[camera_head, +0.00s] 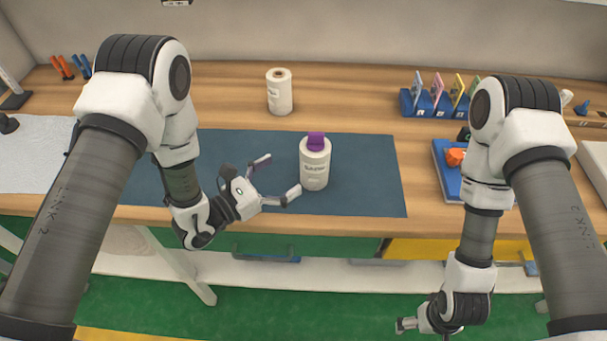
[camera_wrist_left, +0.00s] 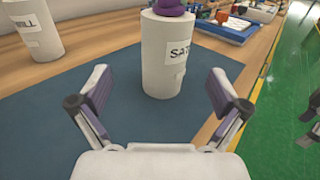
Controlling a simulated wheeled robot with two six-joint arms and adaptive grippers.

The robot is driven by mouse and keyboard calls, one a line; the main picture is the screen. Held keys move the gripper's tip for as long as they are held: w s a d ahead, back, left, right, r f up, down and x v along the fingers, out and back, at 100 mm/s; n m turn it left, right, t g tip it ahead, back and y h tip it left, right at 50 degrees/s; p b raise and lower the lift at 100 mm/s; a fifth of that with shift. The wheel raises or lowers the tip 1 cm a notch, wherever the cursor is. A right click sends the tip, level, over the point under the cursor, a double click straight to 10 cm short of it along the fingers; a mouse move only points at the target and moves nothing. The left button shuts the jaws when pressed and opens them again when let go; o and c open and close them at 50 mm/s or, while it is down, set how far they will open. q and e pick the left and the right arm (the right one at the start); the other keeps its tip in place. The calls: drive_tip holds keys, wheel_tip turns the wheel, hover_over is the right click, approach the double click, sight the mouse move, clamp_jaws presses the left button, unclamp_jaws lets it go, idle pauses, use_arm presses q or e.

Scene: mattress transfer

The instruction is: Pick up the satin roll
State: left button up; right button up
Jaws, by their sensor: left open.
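The satin roll (camera_head: 315,165) is a white upright cylinder with a printed label and a purple top, standing on the dark blue mat (camera_head: 370,170). In the left wrist view the satin roll (camera_wrist_left: 165,60) stands straight ahead, its label starting "SA". My left gripper (camera_head: 278,176) is open and empty just left of the roll. In the left wrist view its two fingers (camera_wrist_left: 160,88) are spread, with the roll beyond and between them, apart from it. My right gripper (camera_head: 405,325) hangs low at the right, in front of the table edge; its jaws are unclear.
A second white roll (camera_head: 280,92) stands behind on the wooden table (camera_head: 340,95); its label ends in "ILL" in the left wrist view (camera_wrist_left: 35,30). A blue rack (camera_head: 435,103) with coloured cards and a blue tray (camera_head: 447,180) are at the right. The mat's right side is clear.

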sight(303, 166)
use_arm(q)
drive_tip(key=shift+w+d+f+m, duration=0.15)
drive_tip(key=shift+d+f+m, duration=0.2)
drive_tip(key=shift+f, duration=0.25)
drive_tip(key=shift+h, duration=0.3)
drive_tip(key=p+x, duration=0.1)
drive_tip(key=x, duration=0.1)
drive_tip(key=p+x, duration=0.1)
drive_tip(key=x, duration=0.2)
drive_tip(key=r+p+x, duration=0.1)
drive_tip(key=x, duration=0.1)
drive_tip(key=shift+d, duration=0.25)
drive_tip(key=shift+w+d+f, duration=0.15)
drive_tip(key=shift+d+f, duration=0.05)
drive_tip(key=c, duration=1.5)
use_arm(e)
drive_tip(key=shift+r, duration=0.5)
